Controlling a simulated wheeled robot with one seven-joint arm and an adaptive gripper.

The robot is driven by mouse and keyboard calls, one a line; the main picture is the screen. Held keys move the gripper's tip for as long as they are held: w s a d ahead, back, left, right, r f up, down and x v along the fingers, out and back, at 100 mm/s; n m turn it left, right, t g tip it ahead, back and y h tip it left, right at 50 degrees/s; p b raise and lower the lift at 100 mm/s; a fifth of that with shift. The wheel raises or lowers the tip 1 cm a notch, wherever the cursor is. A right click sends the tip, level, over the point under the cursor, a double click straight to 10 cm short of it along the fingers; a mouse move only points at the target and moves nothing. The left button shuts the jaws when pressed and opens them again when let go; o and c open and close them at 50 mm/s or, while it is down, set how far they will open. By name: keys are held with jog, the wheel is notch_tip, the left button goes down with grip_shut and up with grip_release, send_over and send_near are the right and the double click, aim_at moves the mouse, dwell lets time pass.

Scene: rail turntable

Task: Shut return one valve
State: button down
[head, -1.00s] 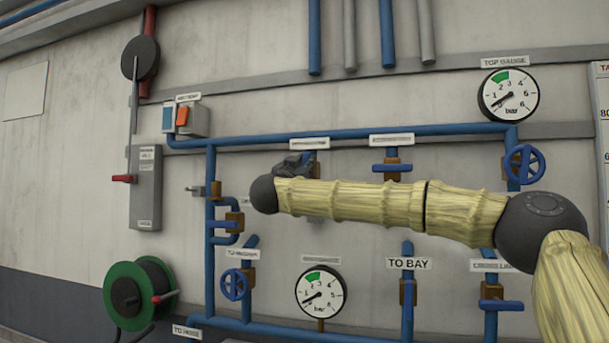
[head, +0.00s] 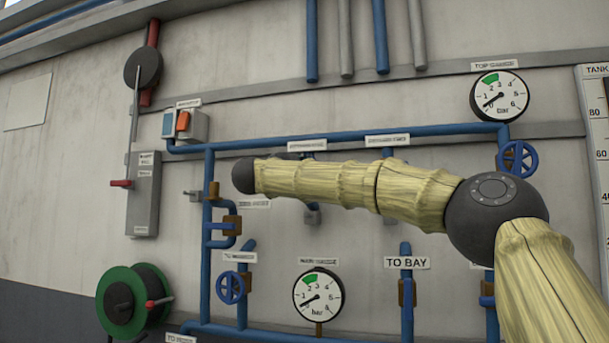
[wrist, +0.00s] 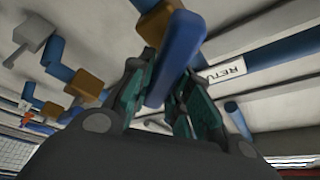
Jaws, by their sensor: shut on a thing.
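In the wrist view a blue lever handle (wrist: 178,55) lies between the two dark green finger pads of my gripper (wrist: 165,95), which is shut on it. A brass valve body (wrist: 152,22) sits behind the lever. A label (wrist: 228,70) reading "RETU…" is to its right; the rest of its text is cut off. In the head view the valve under the left upper label (head: 307,145) is hidden behind my forearm, and so is most of my gripper. I cannot tell the lever's angle to its pipe.
A second upper label (head: 388,140) is to the right, its valve hidden by my arm. Around are a blue handwheel (head: 518,159), a top gauge (head: 499,95), a lower gauge (head: 318,296), a switch box (head: 186,124) and a hose reel (head: 132,302). A blue top pipe (head: 350,135) runs above my arm.

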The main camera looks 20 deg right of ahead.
jog(key=m+g, duration=0.1)
jog(key=m, duration=0.1)
jog(key=m+b, duration=0.1)
jog(key=m, duration=0.1)
jog(key=shift+d+f+g, duration=0.1)
jog(key=shift+f+g, duration=0.25)
jog(key=shift+g, duration=0.05)
jog(key=shift+f+m+g+y+b, duration=0.1)
jog(key=shift+m+g+y+b, duration=0.2)
jog(key=shift+m, duration=0.6)
jog(key=shift+f+m+g+y+b, duration=0.1)
jog(key=shift+m+g+y+b, duration=0.2)
jog(key=shift+m, duration=0.6)
jog(key=c, duration=1.3)
grip_release()
jog(key=shift+s, duration=0.1)
jog(key=v, duration=1.2)
